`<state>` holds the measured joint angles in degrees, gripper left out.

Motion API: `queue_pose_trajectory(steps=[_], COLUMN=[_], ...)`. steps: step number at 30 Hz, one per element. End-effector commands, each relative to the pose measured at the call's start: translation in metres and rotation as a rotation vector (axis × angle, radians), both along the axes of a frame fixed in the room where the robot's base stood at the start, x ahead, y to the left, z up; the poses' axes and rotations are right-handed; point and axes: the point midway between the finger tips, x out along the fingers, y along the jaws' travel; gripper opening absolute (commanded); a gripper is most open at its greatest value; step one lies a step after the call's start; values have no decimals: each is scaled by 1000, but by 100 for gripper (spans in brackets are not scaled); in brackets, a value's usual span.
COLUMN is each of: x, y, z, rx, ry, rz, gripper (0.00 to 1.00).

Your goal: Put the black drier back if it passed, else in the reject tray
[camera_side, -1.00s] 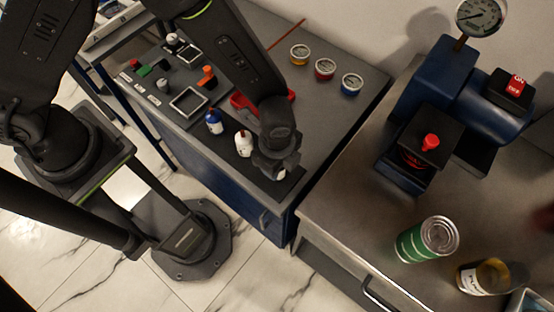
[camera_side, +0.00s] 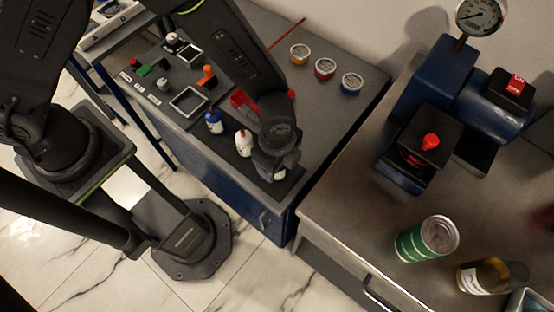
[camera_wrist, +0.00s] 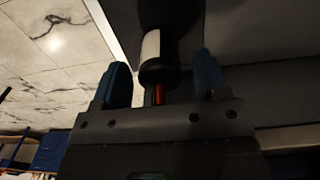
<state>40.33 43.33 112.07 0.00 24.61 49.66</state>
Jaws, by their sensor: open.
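The black drier is a dark bottle (camera_wrist: 159,72) with a white label and an orange-red tip, in the middle of the wrist view. Its tip points toward my gripper (camera_wrist: 160,85), and the two blue fingers are open, one on each side, with gaps between. In the side view my gripper (camera_side: 279,165) is low over the front end of the dark strip on the blue cabinet and mostly hides the bottle. A red tray (camera_side: 242,98), which may be the reject tray, is partly hidden behind my arm.
A blue bottle (camera_side: 214,121) and a white bottle (camera_side: 243,143) stand in line beside my gripper. Several small tins, including a red one (camera_side: 325,69), sit at the back. A gauge (camera_side: 481,17) rig and a green can (camera_side: 427,240) stand on the right bench.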

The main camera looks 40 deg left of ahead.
Motion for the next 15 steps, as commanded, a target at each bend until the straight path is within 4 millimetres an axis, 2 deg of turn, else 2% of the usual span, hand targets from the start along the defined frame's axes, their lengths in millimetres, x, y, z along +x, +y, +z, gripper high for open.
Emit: queue_pose_trajectory(steps=[9, 15], x=[1, 0], y=[-1, 0], z=[65, 98], rx=[-4, -3], ry=[-5, -3], rz=[0, 0], gripper=[67, 67])
